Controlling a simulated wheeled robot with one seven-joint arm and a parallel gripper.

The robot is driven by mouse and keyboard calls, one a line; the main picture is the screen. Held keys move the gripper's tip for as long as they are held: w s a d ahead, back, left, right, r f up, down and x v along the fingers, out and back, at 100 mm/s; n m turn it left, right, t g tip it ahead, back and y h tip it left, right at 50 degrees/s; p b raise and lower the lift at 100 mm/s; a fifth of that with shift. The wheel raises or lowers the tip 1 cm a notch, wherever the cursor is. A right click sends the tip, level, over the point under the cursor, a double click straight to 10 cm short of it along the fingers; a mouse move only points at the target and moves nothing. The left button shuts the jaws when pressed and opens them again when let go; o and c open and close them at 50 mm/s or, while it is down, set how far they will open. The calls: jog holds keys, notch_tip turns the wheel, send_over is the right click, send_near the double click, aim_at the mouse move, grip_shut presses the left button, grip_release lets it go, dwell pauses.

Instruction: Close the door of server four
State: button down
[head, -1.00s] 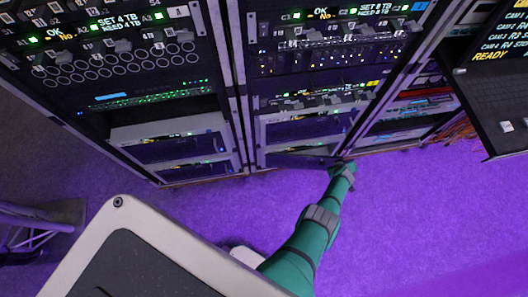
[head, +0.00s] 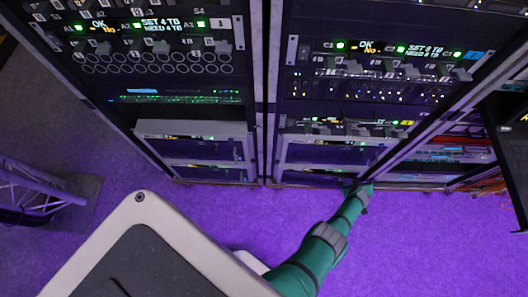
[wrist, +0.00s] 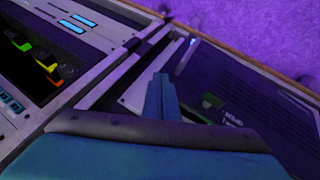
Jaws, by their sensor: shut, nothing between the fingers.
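In the head view my gripper (head: 352,188) is at the foot of the middle rack, by its lowest unit. In the wrist view its teal fingers (wrist: 160,92) are together and empty, beside a dark panel with small pale text and a green mark. This panel (wrist: 245,95) looks like the server door; whether the fingers touch it is unclear. In the head view the low dark panel (head: 312,180) at the bottom of the middle rack is partly hidden by my gripper. I cannot read a server number or tell how far the door stands open.
The left rack (head: 190,150) stands beside the middle rack. A right rack with cables (head: 450,155) and a dark console (head: 515,150) are at the right. A metal truss (head: 40,185) lies at the left. The purple floor (head: 430,245) at lower right is clear.

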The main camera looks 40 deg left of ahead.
jog(key=shift+s+d, duration=0.15)
jog(key=shift+d, duration=0.3)
jog(key=shift+a, duration=0.1)
